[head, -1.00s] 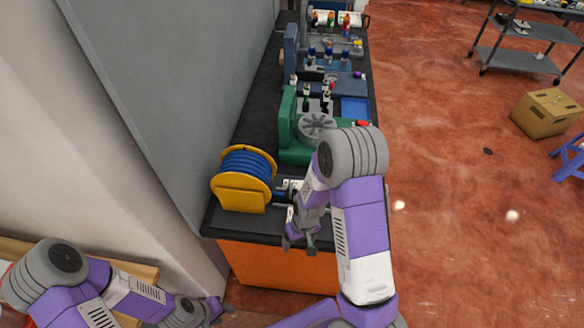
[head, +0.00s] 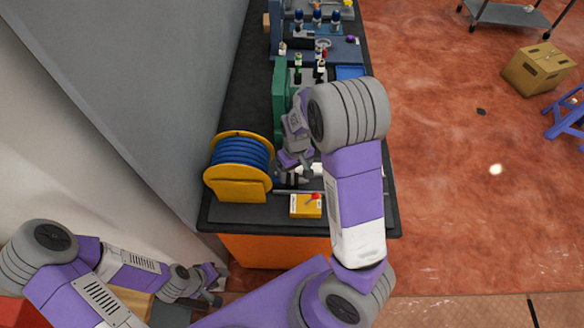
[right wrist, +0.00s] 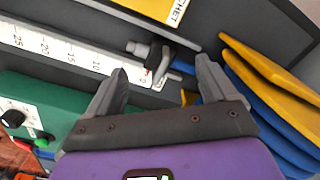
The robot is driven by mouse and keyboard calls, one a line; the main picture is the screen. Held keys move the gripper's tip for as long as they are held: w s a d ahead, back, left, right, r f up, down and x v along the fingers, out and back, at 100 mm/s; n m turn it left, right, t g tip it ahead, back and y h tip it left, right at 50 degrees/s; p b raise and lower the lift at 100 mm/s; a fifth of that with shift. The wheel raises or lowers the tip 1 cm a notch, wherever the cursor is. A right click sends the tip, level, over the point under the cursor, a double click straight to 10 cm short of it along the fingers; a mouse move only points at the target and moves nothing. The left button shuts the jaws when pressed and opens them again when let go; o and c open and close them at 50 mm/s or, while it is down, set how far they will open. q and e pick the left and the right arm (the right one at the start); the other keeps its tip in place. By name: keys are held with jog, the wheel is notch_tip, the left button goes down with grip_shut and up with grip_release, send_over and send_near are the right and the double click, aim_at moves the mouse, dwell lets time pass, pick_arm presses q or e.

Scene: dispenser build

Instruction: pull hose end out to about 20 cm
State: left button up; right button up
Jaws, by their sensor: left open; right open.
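The yellow reel (head: 237,185) wound with blue hose (head: 245,152) stands on the bench's left side. It also shows at the right of the right wrist view (right wrist: 270,75). There, a grey fitting (right wrist: 140,48), seemingly the hose end, lies near the 0 mark of a white ruler (right wrist: 60,47). My right gripper (right wrist: 161,65) is open and empty, its fingertips either side of the dark collar by the fitting; I cannot tell if they touch it. In the head view my right gripper (head: 290,168) is just right of the reel. My left gripper (head: 217,288) is open, low at left, away from the bench.
A yellow box with a red knob (head: 306,206) sits at the bench's front. A green fixture (head: 280,108) stands behind my right gripper. Several bottles (head: 316,18) stand further back. A grey wall panel (head: 175,75) borders the left. A cardboard box (head: 538,72) is on the floor.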

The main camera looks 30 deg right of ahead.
aim_at(294, 183)
jog(key=shift+s+f, duration=0.25)
jog(key=shift+f, duration=0.15)
jog(key=shift+w+a+f+b, duration=0.15)
jog(key=shift+f+b, duration=0.1)
jog(key=shift+f, duration=1.45)
jog(key=shift+w+d+f+b, duration=0.15)
jog(key=shift+f+b, duration=0.1)
jog(key=shift+f, duration=1.4)
jog(key=shift+a, duration=0.1)
